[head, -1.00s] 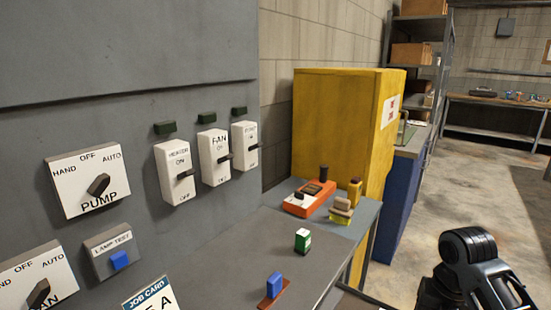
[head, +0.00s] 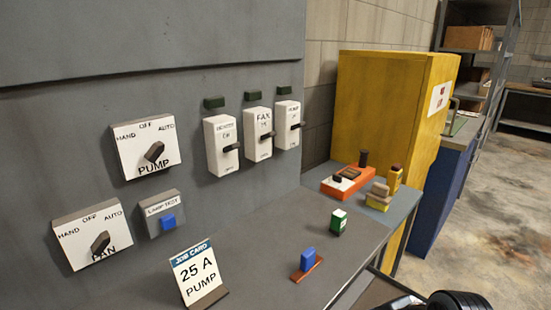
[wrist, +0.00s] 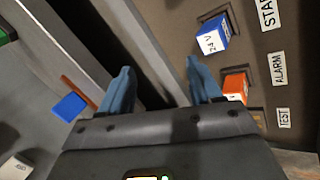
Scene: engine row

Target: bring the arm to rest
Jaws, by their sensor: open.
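My gripper (wrist: 158,68) shows in the wrist view with its two blue-grey fingers apart and nothing between them. The gap between the fingers shows a dark slot between a grey shelf edge and a brown panel. In the head view only a small dark part of my arm (head: 458,300) shows at the bottom right edge; the gripper itself is out of that picture.
A grey panel holds switches, among them the PUMP knob (head: 155,152). The ledge (head: 330,262) below bears a job card (head: 198,273), a blue fuse (head: 307,260) and a green block (head: 338,221). A blue 24V block (wrist: 213,37) and an orange block (wrist: 235,87) sit right of my fingers.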

